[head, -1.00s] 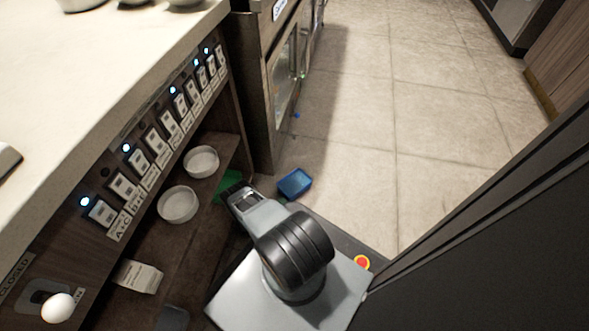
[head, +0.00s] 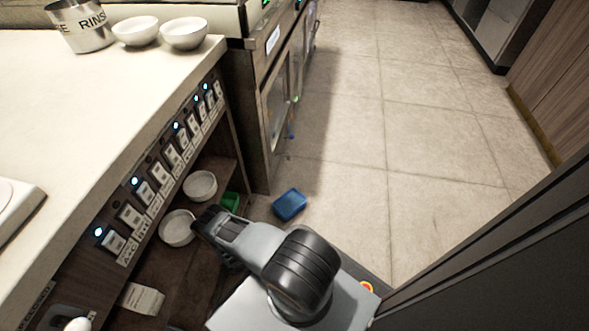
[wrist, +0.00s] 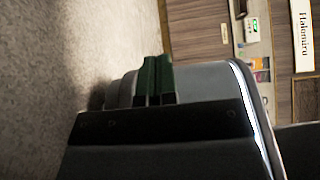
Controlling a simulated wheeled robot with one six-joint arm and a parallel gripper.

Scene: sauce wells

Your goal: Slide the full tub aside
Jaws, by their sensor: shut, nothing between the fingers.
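A blue tub (head: 290,205) sits on the floor beside the counter's end. I cannot tell which of the two is full. My gripper (head: 205,217) is by the opening, in front of the near white bowl's right edge in the picture and apart from the blue tub. In the wrist view its two dark green fingers (wrist: 153,80) are together with nothing between them. No tub shows clearly in the wrist view.
Two white bowls, one far (head: 200,186) and one near (head: 177,228), stand on the low shelf under the switch panel (head: 150,190). A white label card (head: 142,299) lies below. The counter (head: 90,110) overhangs at left. Tiled floor (head: 430,150) at right is clear.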

